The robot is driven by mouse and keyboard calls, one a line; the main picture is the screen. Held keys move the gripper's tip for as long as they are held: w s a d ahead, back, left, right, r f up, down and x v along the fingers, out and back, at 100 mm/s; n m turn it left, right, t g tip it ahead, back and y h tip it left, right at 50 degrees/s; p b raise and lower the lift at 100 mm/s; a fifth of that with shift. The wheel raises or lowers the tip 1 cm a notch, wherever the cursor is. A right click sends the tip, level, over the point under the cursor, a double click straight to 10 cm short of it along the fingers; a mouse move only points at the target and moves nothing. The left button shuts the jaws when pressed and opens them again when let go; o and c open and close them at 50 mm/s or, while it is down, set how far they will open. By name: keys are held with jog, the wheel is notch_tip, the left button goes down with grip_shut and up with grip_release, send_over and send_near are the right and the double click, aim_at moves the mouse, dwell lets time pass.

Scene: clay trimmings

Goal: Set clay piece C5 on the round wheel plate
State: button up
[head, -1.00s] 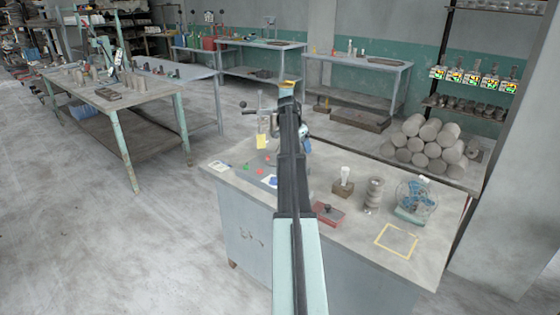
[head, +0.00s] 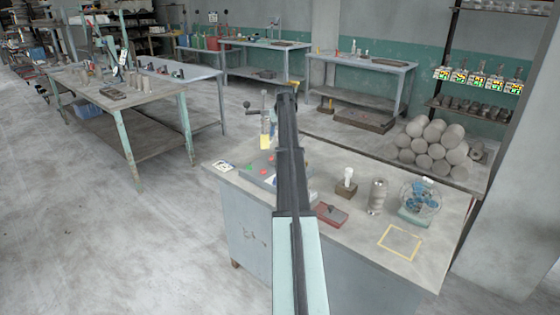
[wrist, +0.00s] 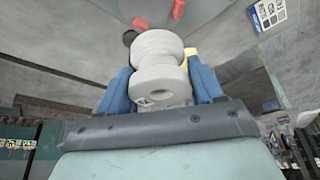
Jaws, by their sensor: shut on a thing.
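In the wrist view my gripper (wrist: 161,92) has its two blue fingers closed on a pale grey, spool-shaped clay piece (wrist: 158,60). A small printed mark shows low on the piece, too small to read, so I cannot confirm it is C5. In the head view my arm hides the gripper and the held piece.
A lever stand (head: 265,125) rises at the back left.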

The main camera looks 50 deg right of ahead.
jog(key=shift+w+n+y, duration=0.1)
jog(key=shift+n+y, duration=0.3)
jog(key=shift+n, duration=0.7)
jog(key=shift+f, duration=0.15)
jog(key=shift+n, duration=0.3)
jog(key=shift+f, duration=4.8)
jog(key=shift+f, duration=0.15)
jog(key=o, duration=1.2)
jog(key=shift+o, duration=0.2)
jog(key=v, duration=1.2)
jog(key=shift+s, duration=0.25)
jog(key=shift+d, duration=0.1)
